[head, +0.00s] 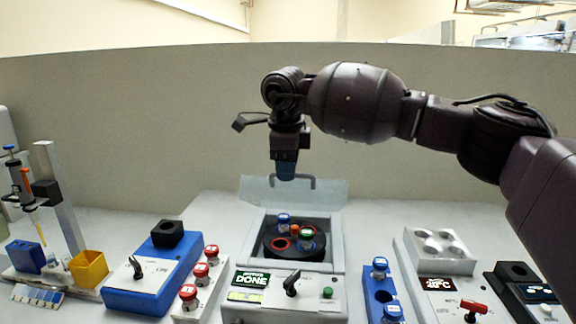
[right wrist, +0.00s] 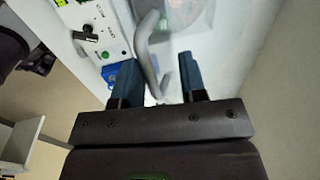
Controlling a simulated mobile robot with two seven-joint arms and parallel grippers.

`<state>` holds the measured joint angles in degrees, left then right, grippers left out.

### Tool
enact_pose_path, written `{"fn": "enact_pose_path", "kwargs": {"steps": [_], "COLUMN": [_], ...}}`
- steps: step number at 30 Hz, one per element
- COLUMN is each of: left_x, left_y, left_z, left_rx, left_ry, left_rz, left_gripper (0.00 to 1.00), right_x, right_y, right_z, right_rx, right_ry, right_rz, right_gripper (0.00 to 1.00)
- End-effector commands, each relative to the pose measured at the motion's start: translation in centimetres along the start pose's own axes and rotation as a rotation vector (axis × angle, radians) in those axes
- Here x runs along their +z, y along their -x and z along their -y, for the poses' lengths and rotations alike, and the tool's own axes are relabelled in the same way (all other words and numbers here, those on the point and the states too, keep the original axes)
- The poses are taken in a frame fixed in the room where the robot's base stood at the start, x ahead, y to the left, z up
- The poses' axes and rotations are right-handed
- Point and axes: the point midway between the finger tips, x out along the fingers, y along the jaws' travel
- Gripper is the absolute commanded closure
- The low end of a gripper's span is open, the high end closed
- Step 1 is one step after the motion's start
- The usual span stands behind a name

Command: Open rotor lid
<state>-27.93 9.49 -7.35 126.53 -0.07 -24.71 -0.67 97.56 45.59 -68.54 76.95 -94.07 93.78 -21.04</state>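The centrifuge (head: 240,283) stands at the middle front, its display reading DONE. Its clear lid (head: 255,188) is raised at the back of the opening, with a grey bar handle (head: 312,182) near its top edge. Inside, the dark rotor (head: 290,251) is uncovered and holds a blue-capped and a green-capped vial. My right gripper (head: 285,174) points down at the handle. In the right wrist view its blue fingers (right wrist: 158,80) are apart, with the handle (right wrist: 148,55) between them and gaps beside it. My left gripper is not in view.
Left of the centrifuge are a blue mixer (head: 150,275) and a rack of red-capped vials (head: 208,277). Right are a blue rack (head: 379,290), a white block with round wells (head: 440,245) and a black device (head: 515,290). A grey wall (head: 150,140) stands behind.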

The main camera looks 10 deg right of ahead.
Motion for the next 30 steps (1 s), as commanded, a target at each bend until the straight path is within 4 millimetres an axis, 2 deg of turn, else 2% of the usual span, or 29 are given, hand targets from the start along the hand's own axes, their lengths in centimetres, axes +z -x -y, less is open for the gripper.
{"fn": "enact_pose_path", "kwargs": {"steps": [30], "left_x": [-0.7], "left_y": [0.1], "left_z": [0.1], "left_rx": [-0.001], "left_ry": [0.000], "left_rz": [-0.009], "left_gripper": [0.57], "right_x": [0.0], "right_y": [4.3], "right_z": [3.0], "right_rx": [-0.001], "right_ry": [-0.001], "right_rz": [0.001], "right_gripper": [0.62]}}
